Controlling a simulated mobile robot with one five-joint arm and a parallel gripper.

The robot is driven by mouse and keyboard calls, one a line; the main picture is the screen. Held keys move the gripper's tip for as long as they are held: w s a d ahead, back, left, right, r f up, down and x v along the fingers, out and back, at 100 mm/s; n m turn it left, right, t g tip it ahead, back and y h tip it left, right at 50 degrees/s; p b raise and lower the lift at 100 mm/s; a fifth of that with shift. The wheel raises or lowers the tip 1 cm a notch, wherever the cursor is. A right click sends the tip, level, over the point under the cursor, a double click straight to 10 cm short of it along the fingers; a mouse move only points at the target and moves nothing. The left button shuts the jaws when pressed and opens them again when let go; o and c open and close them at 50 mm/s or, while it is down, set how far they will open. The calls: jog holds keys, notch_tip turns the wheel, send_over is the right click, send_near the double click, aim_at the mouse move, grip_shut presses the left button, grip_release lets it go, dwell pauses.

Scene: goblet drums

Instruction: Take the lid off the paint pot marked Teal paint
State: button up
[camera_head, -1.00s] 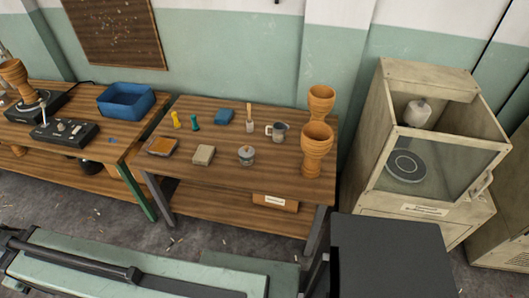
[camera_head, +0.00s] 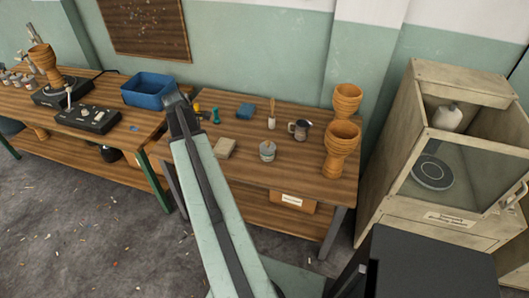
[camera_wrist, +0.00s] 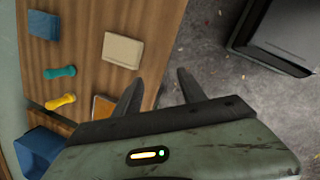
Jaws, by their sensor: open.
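A small pot (camera_head: 267,151) with a pale label stands upright on the right-hand wooden table; I cannot read its label, and its top is too small to make out clearly. Several small pots (camera_head: 18,80) stand on the far-left table, also unreadable. My arm reaches up over the right-hand table's left side, left of the single pot and well apart from it. In the wrist view my gripper (camera_wrist: 158,92) is open and empty above the table edge, near a beige block (camera_wrist: 122,50). No pot shows in that view.
Near the single pot are a metal mug (camera_head: 299,129), a brush (camera_head: 271,115), a blue block (camera_head: 245,109) and two goblet-shaped wooden pieces (camera_head: 341,148). A blue bin (camera_head: 148,88) and a glass-fronted cabinet (camera_head: 440,150) flank the table.

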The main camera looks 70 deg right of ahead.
aim_at(268, 142)
jog(key=s+d+f+n+b, duration=0.1)
jog(key=s+d, duration=0.4)
jog(key=s, duration=0.1)
jog(key=s+d+f+n+g+b, duration=0.1)
jog(key=s+d, duration=0.5)
jog(key=s+d+f+n+b, duration=0.1)
jog(key=s+d, duration=0.4)
jog(key=s, duration=0.1)
jog(key=shift+s+d+f+g, duration=0.1)
jog(key=shift+s+d+g, duration=0.1)
jog(key=shift+s+g, duration=0.1)
jog(key=b+x, duration=0.5)
jog(key=shift+d+f+b, duration=0.15)
jog(key=shift+f+b, duration=0.1)
jog(key=shift+b, duration=0.1)
jog(key=shift+r, duration=0.2)
grip_shut()
